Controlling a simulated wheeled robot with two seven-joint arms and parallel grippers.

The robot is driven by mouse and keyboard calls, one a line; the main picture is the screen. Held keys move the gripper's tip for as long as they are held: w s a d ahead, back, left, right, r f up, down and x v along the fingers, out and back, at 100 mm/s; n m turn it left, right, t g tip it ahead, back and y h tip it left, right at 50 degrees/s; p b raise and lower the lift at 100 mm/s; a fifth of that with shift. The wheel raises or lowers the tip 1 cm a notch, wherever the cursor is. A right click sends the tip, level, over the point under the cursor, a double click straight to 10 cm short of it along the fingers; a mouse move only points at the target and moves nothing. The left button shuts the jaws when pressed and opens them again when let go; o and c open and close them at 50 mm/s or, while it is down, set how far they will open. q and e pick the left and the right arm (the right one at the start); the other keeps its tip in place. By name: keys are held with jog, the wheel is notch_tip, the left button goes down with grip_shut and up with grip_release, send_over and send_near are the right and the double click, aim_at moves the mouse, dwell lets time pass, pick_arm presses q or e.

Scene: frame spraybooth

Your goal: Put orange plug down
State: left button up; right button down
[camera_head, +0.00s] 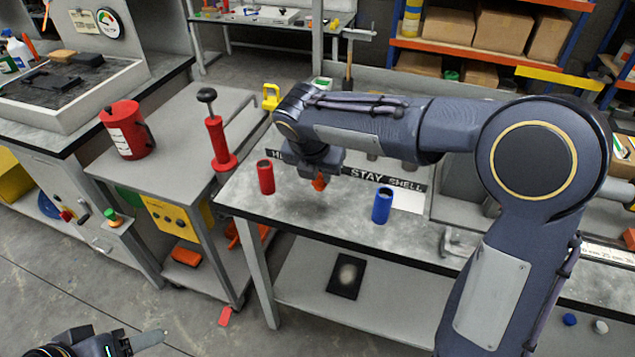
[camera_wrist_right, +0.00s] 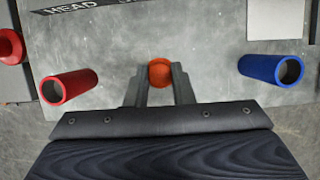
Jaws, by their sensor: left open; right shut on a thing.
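The orange plug (camera_head: 319,182) is held by my right gripper (camera_head: 318,172), between the red and blue cylinders over the workbench; I cannot tell whether it touches the surface. In the right wrist view the plug (camera_wrist_right: 160,72) sits between the two fingertips of the right gripper (camera_wrist_right: 160,80), which is shut on it. My left gripper (camera_head: 140,343) is at the bottom left, over the floor, open and empty.
A red hollow cylinder (camera_head: 266,177) and a blue hollow cylinder (camera_head: 382,205) stand on the grey workbench (camera_head: 300,215). A cart (camera_head: 175,115) carries a red canister (camera_head: 128,130) and a red pump (camera_head: 219,145). The bench between the cylinders is clear.

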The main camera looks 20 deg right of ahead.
aim_at(317, 182)
jog(key=shift+a+x, duration=0.2)
jog(key=shift+x, duration=0.8)
jog(key=shift+a+x, duration=0.2)
jog(key=shift+x, duration=0.85)
jog(key=shift+s+f, duration=0.2)
jog(key=shift+f+b, duration=0.15)
jog(key=shift+b, duration=0.15)
jog(key=c, duration=1.3)
grip_release()
jog(key=shift+o, duration=0.2)
